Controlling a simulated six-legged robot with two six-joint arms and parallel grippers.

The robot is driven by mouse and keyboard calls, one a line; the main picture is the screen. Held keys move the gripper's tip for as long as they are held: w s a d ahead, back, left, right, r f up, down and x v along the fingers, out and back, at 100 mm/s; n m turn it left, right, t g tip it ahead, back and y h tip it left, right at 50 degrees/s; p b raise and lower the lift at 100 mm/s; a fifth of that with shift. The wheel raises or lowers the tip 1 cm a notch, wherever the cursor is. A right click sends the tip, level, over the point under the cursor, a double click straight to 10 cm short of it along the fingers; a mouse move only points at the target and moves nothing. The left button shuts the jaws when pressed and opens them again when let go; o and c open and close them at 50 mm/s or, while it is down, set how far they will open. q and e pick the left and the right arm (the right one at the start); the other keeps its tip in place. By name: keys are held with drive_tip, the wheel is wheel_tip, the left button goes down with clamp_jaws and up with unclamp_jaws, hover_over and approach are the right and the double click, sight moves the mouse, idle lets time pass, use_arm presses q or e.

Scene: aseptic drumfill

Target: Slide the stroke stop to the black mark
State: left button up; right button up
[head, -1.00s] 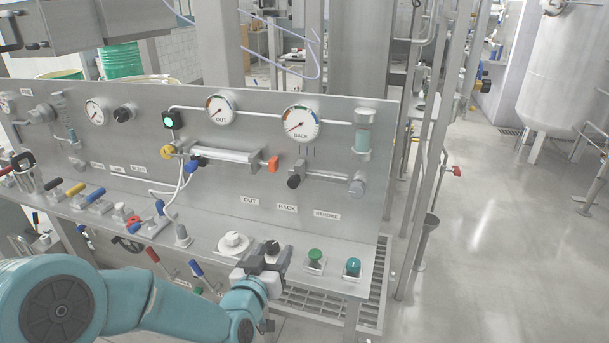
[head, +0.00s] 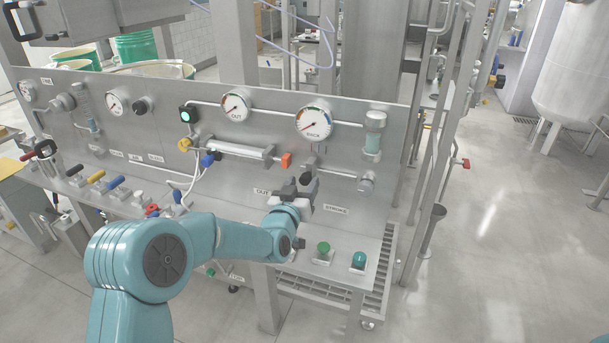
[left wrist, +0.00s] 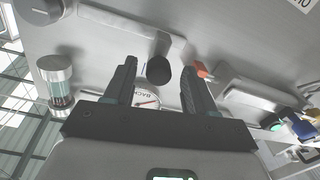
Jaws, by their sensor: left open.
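A black knob (head: 306,179) sticks out from the upright steel panel, at the left end of a short bar, below the BACK gauge; it appears to be the stroke stop. An orange block (head: 287,160) at the cylinder's end is up and left of it. My left gripper (head: 297,188) is open, just in front of and below the knob. In the left wrist view the knob (left wrist: 160,73) shows between the two spread fingers, apart from both. A thin mark (left wrist: 144,69) is beside it; its colour is unclear. My right gripper is not in view.
The BACK gauge (head: 314,123) and a sight glass (head: 373,140) are above and right of the knob. A round fitting (head: 366,182) ends the bar. Green (head: 323,248) and teal (head: 359,260) buttons stand on the ledge below. The floor at right is open.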

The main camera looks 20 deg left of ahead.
use_arm(q)
drive_tip(key=shift+w+r, duration=0.2)
drive_tip(key=shift+w, duration=0.45)
drive_tip(key=shift+w+f, duration=0.2)
drive_tip(key=shift+w, duration=0.15)
drive_tip(key=shift+s+r, duration=0.1)
drive_tip(key=shift+s, duration=0.05)
clamp_jaws()
drive_tip(key=d+b, duration=0.1)
drive_tip(key=d, duration=0.3)
drive_tip(key=shift+d+b, duration=0.15)
drive_tip(key=shift+b, duration=0.25)
drive_tip(key=shift+d, duration=0.1)
unclamp_jaws()
drive_tip(key=shift+d, duration=0.15)
